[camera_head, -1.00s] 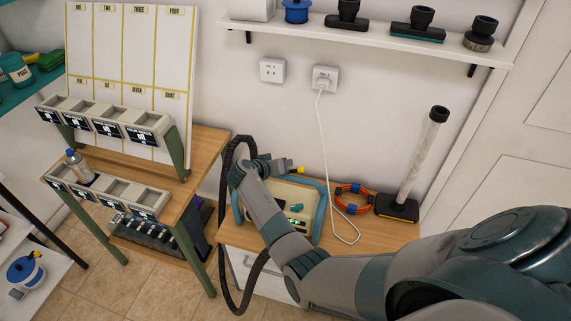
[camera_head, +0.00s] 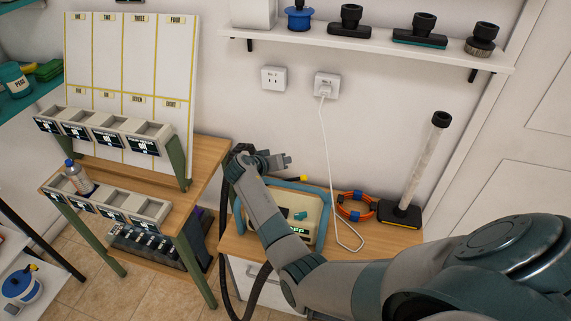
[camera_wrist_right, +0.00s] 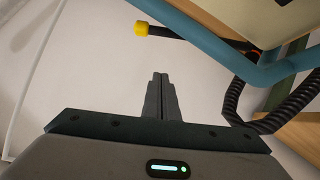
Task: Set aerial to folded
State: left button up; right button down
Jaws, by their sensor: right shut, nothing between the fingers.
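The aerial is a thin black rod with a yellow tip (camera_head: 303,178) at the back of a cream device (camera_head: 313,211) with a blue tubular frame. In the right wrist view, the yellow tip (camera_wrist_right: 141,28) and the black rod (camera_wrist_right: 185,34) show beyond my fingers, near the blue frame (camera_wrist_right: 215,38). My right gripper (camera_head: 286,160) is behind the device, beside the yellow tip in the head view. Its fingers (camera_wrist_right: 160,76) are shut and empty, apart from the rod in the wrist view. My left gripper is not in view.
A black coiled cord (camera_wrist_right: 275,115) hangs near the blue frame. A white cable (camera_head: 331,170) runs from the wall socket to the desk. An orange coil (camera_head: 355,206) and an upright tube (camera_head: 424,165) stand right of the device. A shelf (camera_head: 370,46) with nozzles is above.

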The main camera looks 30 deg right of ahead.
jog(key=b+v, duration=0.2)
jog(key=v, duration=0.5)
jog(key=shift+a+r, duration=0.15)
jog(key=shift+a, duration=0.05)
